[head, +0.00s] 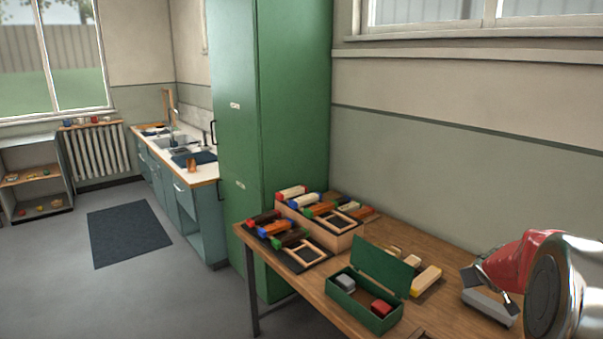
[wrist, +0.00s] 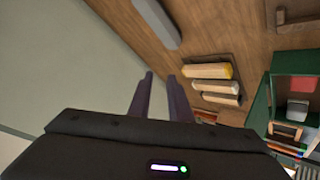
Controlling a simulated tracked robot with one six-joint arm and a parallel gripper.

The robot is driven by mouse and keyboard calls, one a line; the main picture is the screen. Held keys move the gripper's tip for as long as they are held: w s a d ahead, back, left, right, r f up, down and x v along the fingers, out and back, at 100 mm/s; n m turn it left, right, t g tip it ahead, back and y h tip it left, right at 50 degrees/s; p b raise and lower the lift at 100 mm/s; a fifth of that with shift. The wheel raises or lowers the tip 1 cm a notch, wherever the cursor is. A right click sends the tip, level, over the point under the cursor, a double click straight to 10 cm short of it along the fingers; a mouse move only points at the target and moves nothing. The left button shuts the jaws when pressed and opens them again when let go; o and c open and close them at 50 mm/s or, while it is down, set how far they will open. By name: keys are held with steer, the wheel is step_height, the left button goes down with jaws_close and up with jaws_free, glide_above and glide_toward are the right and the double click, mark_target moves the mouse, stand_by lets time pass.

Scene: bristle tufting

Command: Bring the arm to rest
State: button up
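My gripper (head: 488,285) is at the right of the head view, at the end of my red and silver arm, over the right part of the wooden table (head: 440,312). In the wrist view its two dark fingers (wrist: 161,82) stand apart with a gap between them and nothing in it. The gripper is open and empty. The arm is bent, and much of it is cut off by the right edge of the head view.
A grey block (head: 490,304) lies below my gripper. Left of it are pale, yellow-ended blocks (head: 426,281), an open green box (head: 350,303) with a grey and a red piece, and racks of coloured blocks (head: 318,236). A wall (head: 480,160) runs behind.

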steer(key=s+a+r+g+y, duration=0.1)
steer(key=s+a+r+y, duration=0.1)
steer(key=s+a, duration=1.5)
steer(key=s+a+r+g+y, duration=0.1)
steer(key=s+a+r+y, duration=0.2)
steer(key=s+a, duration=1.3)
step_height(320, 180, up, 2)
steer(key=shift+s+a+r+g, duration=0.2)
steer(key=shift+s+a+g, duration=0.2)
steer(key=shift+s, duration=0.75)
steer(key=shift+d, duration=0.1)
